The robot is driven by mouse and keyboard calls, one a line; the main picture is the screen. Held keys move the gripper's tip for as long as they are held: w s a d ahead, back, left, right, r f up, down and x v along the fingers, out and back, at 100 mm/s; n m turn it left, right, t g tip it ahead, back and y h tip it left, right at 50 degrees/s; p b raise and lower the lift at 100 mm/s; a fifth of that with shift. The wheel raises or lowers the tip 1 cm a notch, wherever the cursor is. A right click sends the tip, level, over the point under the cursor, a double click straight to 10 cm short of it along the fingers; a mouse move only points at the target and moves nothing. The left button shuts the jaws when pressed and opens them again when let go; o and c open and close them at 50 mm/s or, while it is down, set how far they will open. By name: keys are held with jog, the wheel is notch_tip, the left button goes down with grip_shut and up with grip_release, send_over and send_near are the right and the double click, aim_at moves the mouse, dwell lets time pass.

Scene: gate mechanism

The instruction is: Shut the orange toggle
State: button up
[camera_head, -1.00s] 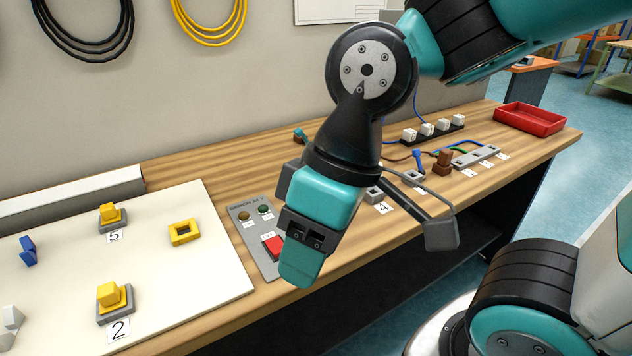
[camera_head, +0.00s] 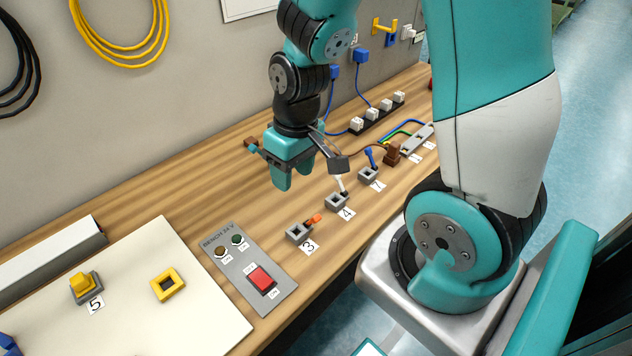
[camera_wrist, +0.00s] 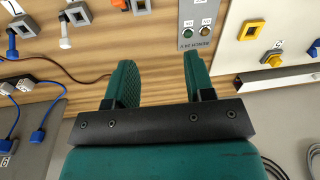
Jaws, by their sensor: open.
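The orange toggle (camera_head: 313,219) is a short lever on a small grey base (camera_head: 298,233) at the bench's front edge, by the label 3. The lever leans to the right of its base in the head view. In the wrist view a bit of the orange lever (camera_wrist: 119,4) shows at the top edge, partly cut off. My gripper (camera_head: 292,178) is above the bench, behind the orange toggle and apart from it. Its two teal fingers (camera_wrist: 158,68) are spread with nothing between them.
A white-levered toggle (camera_head: 340,186) and a blue-levered toggle (camera_head: 369,158) stand in a row to the right. A grey panel with a red switch (camera_head: 262,279) lies to the left. Wood (camera_head: 190,180) is clear left of my gripper.

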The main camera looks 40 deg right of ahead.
jog(key=m+h+p, duration=0.1)
jog(key=p, duration=0.2)
send_over(316, 215)
notch_tip(316, 215, down, 17)
jog(key=shift+f+p, duration=0.1)
jog(key=shift+p, duration=1.1)
grip_shut()
